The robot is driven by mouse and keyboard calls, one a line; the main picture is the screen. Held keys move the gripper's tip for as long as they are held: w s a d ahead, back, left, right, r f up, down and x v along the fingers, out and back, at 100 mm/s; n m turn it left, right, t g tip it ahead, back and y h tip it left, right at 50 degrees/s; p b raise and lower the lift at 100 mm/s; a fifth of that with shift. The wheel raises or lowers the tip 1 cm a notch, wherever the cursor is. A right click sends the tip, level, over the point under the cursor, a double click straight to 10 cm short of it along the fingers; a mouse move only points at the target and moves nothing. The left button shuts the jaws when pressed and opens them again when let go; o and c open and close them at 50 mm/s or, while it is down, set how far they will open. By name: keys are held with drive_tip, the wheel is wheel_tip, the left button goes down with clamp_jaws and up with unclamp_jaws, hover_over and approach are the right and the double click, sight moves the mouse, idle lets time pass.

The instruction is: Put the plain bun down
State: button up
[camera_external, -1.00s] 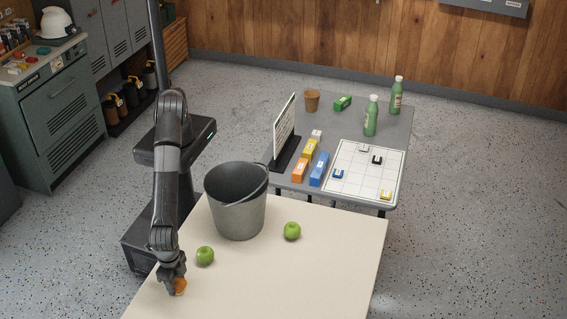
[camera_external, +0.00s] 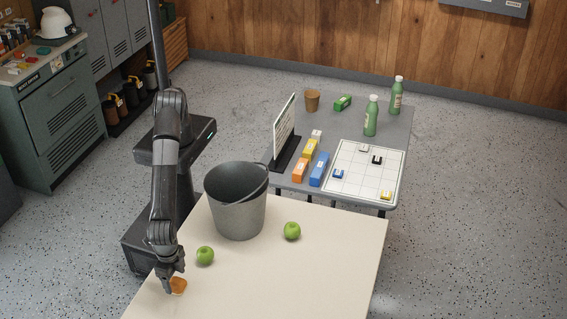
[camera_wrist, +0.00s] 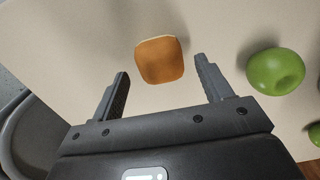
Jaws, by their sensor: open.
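The plain bun (camera_external: 179,286) is a small golden-brown bun lying on the cream table (camera_external: 290,275) near its left edge. It also shows in the wrist view (camera_wrist: 160,60), just beyond the fingertips and between their lines. My gripper (camera_external: 172,284) is at the bun, with its fingers spread wide. In the wrist view my gripper (camera_wrist: 161,82) is open, with a gap between each finger and the bun. Nothing is held.
A green apple (camera_external: 205,255) lies close to the bun, and another green apple (camera_external: 292,231) lies further right. A grey bucket (camera_external: 236,205) stands at the table's back left. The table's front right is clear. A grey table (camera_external: 385,125) with bottles and blocks stands behind.

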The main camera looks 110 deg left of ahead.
sight(176, 281)
wheel_tip(176, 281, up, 10)
drive_tip(key=f, duration=0.1)
drive_tip(key=w+a+r+t, duration=0.1)
drive_tip(key=w+a+r, duration=0.3)
drive_tip(key=a+r, duration=0.3)
drive_tip(key=w+a+r, duration=0.5)
drive_tip(key=a+r, duration=0.1)
drive_tip(key=a, duration=0.2)
drive_tip(key=w+a+r+t+h, duration=0.1)
drive_tip(key=a+r, duration=0.4)
drive_tip(key=a, duration=0.5)
drive_tip(key=a+r+t, duration=0.1)
drive_tip(key=a+r, duration=0.4)
drive_tip(key=a, duration=0.5)
drive_tip(key=s+a+r+t, duration=0.15)
drive_tip(key=s+a, duration=0.25)
drive_tip(key=a, duration=0.5)
drive_tip(key=s+a+r, duration=0.2)
drive_tip(key=s+a, duration=0.1)
drive_tip(key=a, duration=0.6)
drive_tip(key=s+a+f+t+y, duration=0.1)
drive_tip(key=s+a+f, duration=0.2)
drive_tip(key=s+a, duration=0.8)
drive_tip(key=shift+s+f, duration=0.25)
drive_tip(key=shift+s, duration=0.2)
